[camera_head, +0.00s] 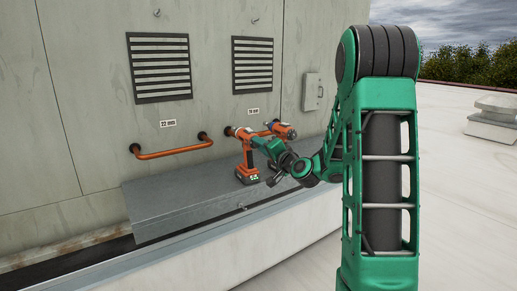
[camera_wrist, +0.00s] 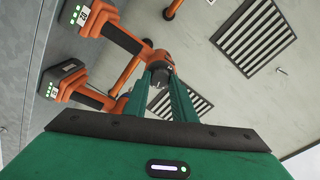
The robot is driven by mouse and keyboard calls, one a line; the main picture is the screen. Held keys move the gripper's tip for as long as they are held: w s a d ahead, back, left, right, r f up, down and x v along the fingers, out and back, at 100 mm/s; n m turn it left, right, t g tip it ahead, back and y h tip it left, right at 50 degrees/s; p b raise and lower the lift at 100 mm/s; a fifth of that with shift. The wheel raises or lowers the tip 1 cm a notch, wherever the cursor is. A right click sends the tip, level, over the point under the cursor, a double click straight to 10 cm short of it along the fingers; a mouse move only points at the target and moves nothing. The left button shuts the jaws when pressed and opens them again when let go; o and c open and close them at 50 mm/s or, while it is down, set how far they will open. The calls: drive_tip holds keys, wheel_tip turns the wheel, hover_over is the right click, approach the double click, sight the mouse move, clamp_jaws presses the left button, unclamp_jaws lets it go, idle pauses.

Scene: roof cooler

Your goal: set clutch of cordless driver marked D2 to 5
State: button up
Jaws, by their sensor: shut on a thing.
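Two orange cordless drivers stand upright on a grey ledge. The nearer driver (camera_head: 247,157) is at the left, and its label is too small to read in the head view. In the wrist view it appears to be the upper driver (camera_wrist: 122,36), with a label on its battery that I cannot read surely. My gripper (camera_head: 258,142) reaches it from the right. In the wrist view my gripper (camera_wrist: 162,76) is shut around the dark clutch collar (camera_wrist: 159,76) at the driver's front. The collar's numbers are not readable. The second driver (camera_wrist: 90,97) is beside it, partly hidden by my gripper.
The grey metal ledge (camera_head: 165,205) runs along the wall. An orange handle bar (camera_head: 170,148) is on the wall left of the drivers. Two vent grilles (camera_head: 160,68) and a small grey box (camera_head: 314,91) are above.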

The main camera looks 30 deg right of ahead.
drive_tip(key=shift+f+m, duration=0.1)
drive_tip(key=shift+m, duration=0.4)
drive_tip(key=o, duration=1.1)
drive_tip(key=shift+d, duration=0.1)
drive_tip(key=shift+s, duration=0.15)
drive_tip(key=s, duration=1)
drive_tip(key=shift+s+a, duration=0.2)
drive_tip(key=shift+a, duration=0.1)
